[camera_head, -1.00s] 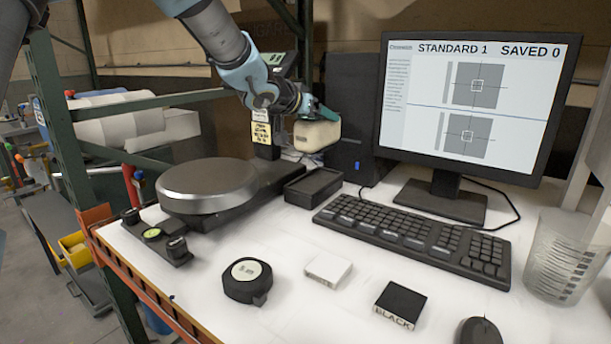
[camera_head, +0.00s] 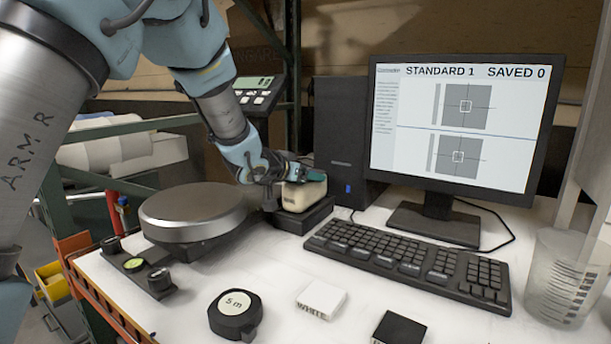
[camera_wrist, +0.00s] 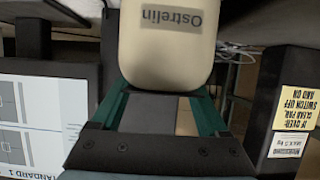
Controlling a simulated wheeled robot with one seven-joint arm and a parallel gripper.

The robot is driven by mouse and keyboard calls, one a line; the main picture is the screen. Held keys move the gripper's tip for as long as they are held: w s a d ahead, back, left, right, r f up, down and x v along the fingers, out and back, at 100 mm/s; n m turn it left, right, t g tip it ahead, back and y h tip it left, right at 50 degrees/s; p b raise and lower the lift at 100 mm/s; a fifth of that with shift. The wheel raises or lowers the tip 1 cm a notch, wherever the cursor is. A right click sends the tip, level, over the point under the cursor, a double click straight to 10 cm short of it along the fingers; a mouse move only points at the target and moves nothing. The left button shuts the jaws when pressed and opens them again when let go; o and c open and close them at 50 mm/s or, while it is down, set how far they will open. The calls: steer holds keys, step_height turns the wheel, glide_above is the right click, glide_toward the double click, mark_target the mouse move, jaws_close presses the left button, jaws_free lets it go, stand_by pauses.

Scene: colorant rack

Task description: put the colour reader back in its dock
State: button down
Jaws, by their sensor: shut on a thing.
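The colour reader (camera_head: 306,194) is a cream, rounded block, held upright between my gripper's fingers. My gripper (camera_head: 292,174) has green fingers and is shut on it. In the wrist view the reader (camera_wrist: 168,55) fills the space between and beyond the fingers (camera_wrist: 165,98), its printed label upside down. The dock (camera_head: 300,223) is a low black tray on the white table, left of the keyboard. The reader is right over the dock, its lower edge at the rim. I cannot tell whether it touches the dock's floor, which is hidden.
A round scale pan (camera_head: 192,208) stands left of the dock, its display (camera_head: 257,92) behind. A black computer case (camera_head: 342,140) stands close behind the dock. The keyboard (camera_head: 410,262) and monitor (camera_head: 465,125) are to the right.

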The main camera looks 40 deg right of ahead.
steer(key=shift+c, duration=1.8)
jaws_free()
steer(key=shift+f, duration=0.15)
steer(key=o, duration=0.4)
steer(key=shift+c, duration=0.2)
steer(key=shift+r, duration=0.25)
steer(key=b+v, duration=0.1)
steer(key=v, duration=1.1)
steer(key=shift+b, duration=0.35)
